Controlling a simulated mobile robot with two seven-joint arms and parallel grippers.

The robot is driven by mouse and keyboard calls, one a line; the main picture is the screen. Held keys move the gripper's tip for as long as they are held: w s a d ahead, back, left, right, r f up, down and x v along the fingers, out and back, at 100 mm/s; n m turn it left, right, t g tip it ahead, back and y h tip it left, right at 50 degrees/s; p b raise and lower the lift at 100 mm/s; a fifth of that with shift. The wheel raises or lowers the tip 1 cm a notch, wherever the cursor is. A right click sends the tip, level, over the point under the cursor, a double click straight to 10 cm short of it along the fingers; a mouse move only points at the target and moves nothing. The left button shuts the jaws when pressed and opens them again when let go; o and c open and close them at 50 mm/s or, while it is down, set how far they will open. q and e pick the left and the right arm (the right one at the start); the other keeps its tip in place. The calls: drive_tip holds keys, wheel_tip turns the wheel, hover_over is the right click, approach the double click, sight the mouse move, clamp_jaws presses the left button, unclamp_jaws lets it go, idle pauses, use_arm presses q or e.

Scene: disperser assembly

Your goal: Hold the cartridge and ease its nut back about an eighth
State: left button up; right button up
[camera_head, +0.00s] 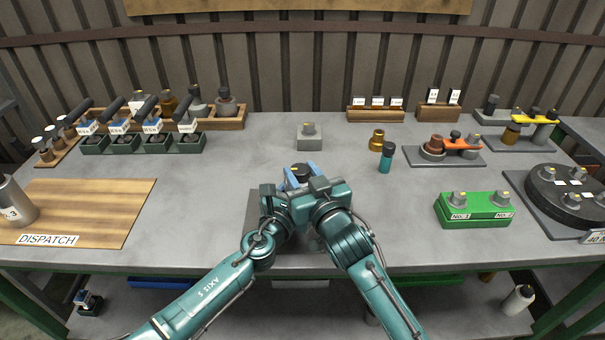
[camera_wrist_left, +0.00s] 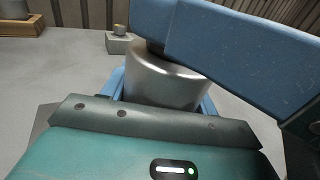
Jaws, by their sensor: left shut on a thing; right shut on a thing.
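The cartridge (camera_wrist_left: 165,82) is a grey metal cylinder standing upright in the left wrist view. My left gripper (camera_wrist_left: 162,98) is shut around its body, with a blue finger on each side. My right gripper (camera_head: 308,182) comes over the cartridge from the right; its blue fingers cross the top in the left wrist view and are shut on the nut. Only a dark bit of the nut (camera_wrist_left: 155,47) shows below those fingers. In the head view both grippers meet at the middle of the bench and hide most of the cartridge. The nut's turn angle cannot be seen.
A grey block with a small fitting (camera_head: 309,138) stands just behind the grippers. The wooden dispatch board (camera_head: 100,205) lies left. Bench between is clear.

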drive_tip(key=n+g+y, duration=0.1)
drive_tip(key=n+y, duration=0.1)
drive_tip(key=shift+w+r+g+y, duration=0.1)
drive_tip(key=shift+g+y, duration=0.2)
drive_tip(key=shift+y, duration=0.1)
drive_tip(key=shift+n+g+y, duration=0.3)
drive_tip(key=shift+n+y, duration=0.1)
drive_tip(key=shift+y, duration=0.1)
drive_tip(key=o, duration=1)
drive_tip(key=shift+d, duration=0.1)
